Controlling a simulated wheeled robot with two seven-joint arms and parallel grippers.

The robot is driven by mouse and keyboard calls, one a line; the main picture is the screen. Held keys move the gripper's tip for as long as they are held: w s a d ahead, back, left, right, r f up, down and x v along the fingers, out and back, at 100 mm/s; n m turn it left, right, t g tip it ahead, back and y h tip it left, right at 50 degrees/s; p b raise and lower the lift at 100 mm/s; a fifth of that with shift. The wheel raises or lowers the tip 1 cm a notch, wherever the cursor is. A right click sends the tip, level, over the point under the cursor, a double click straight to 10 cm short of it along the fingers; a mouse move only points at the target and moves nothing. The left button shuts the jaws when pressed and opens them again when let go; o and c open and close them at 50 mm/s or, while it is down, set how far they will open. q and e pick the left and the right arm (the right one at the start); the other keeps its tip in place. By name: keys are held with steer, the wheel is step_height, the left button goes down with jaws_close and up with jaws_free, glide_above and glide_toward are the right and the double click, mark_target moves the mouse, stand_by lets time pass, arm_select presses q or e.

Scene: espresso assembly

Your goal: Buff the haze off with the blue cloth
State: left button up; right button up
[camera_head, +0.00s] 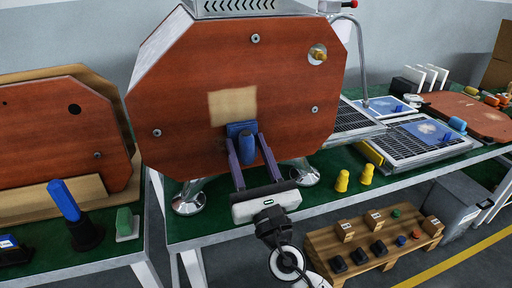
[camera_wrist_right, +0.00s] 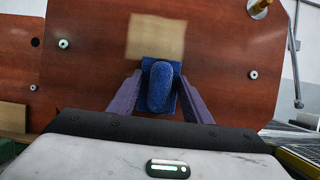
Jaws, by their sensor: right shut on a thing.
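The blue cloth (camera_head: 240,129) looks like a flat pad with a rounded grip, and it shows in the right wrist view (camera_wrist_right: 159,90). My right gripper (camera_head: 247,150) is shut on it, its two purple fingers either side of the grip. The cloth is against or just in front of the red-brown octagonal panel (camera_head: 190,100); I cannot tell if it touches. A pale tan hazy patch (camera_head: 232,106) is on the panel, directly above the cloth; it shows in the right wrist view too (camera_wrist_right: 156,37). The cloth's top edge meets the patch's lower edge. My left gripper is not in view.
A second red-brown panel (camera_head: 50,125) leans at left, near a blue-handled tool (camera_head: 64,200) and a green block (camera_head: 125,222). Yellow pieces (camera_head: 342,181) stand right of my gripper. Metal trays (camera_head: 415,150) lie right. A wooden pallet (camera_head: 325,240) is below.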

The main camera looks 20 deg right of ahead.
stand_by(0.3)
steer(key=shift+a, duration=1.5)
steer(key=shift+s+a+b, duration=0.1)
steer(key=shift+a+b, duration=0.3)
steer(key=shift+a, duration=1.1)
steer(key=shift+d, duration=0.1)
steer(key=shift+d, duration=1.45)
steer(key=shift+d+f, duration=0.1)
steer(key=shift+d, duration=1.4)
